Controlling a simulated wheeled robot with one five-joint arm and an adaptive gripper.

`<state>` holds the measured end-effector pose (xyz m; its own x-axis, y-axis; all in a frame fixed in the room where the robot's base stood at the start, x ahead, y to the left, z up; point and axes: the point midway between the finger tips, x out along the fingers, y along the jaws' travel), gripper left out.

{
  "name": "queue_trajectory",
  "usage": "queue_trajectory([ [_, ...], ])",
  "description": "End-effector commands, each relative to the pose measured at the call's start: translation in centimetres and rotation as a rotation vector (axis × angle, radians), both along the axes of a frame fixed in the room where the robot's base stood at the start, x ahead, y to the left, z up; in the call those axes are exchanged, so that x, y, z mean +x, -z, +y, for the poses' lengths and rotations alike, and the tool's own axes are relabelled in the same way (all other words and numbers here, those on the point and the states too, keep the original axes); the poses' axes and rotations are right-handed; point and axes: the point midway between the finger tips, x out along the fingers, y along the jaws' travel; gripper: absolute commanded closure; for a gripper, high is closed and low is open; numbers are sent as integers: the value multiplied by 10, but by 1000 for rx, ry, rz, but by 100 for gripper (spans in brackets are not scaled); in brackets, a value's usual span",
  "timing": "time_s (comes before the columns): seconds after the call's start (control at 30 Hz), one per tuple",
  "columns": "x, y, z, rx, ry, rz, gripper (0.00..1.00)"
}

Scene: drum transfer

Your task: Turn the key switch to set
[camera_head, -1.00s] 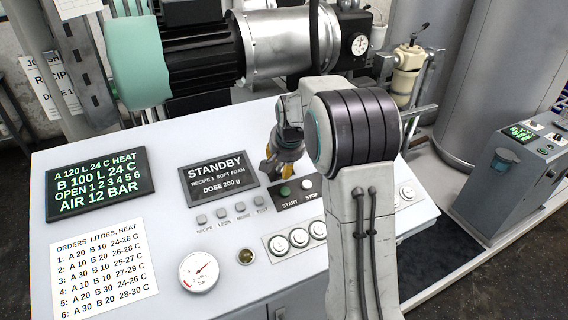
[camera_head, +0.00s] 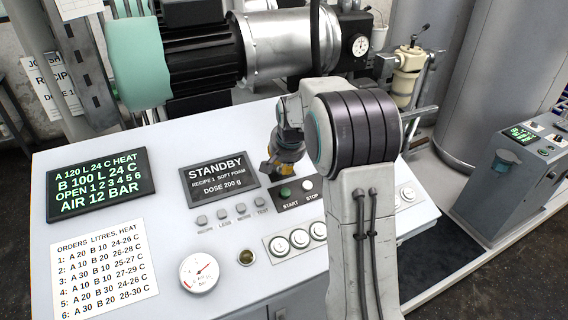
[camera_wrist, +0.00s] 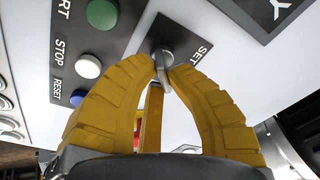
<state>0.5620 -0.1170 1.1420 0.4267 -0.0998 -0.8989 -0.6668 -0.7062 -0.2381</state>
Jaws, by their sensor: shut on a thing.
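The key switch (camera_wrist: 162,62) shows in the wrist view as a grey key in a round base, beside a dark plate with the SET label (camera_wrist: 198,52). The yellow fingers of my gripper (camera_wrist: 163,76) are closed around the key from both sides. In the head view my gripper (camera_head: 272,170) is low over the panel, just right of the STANDBY display (camera_head: 219,178). The key is hidden there by my gripper and arm. The key's exact angle relative to the label is hard to tell.
A green START button (camera_wrist: 102,14), a white STOP button (camera_wrist: 88,66) and a blue RESET button (camera_wrist: 77,97) lie close to the left of my gripper in the wrist view. A gauge (camera_head: 199,272) and an orders sheet (camera_head: 103,278) are on the panel's left.

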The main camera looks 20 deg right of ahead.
Motion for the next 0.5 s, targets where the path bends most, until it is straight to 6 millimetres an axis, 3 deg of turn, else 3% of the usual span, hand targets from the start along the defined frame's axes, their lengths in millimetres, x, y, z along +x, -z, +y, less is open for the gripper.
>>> queue_trajectory([
  [0.5, 0, 3, 1, -56, -115, 6, 100],
])
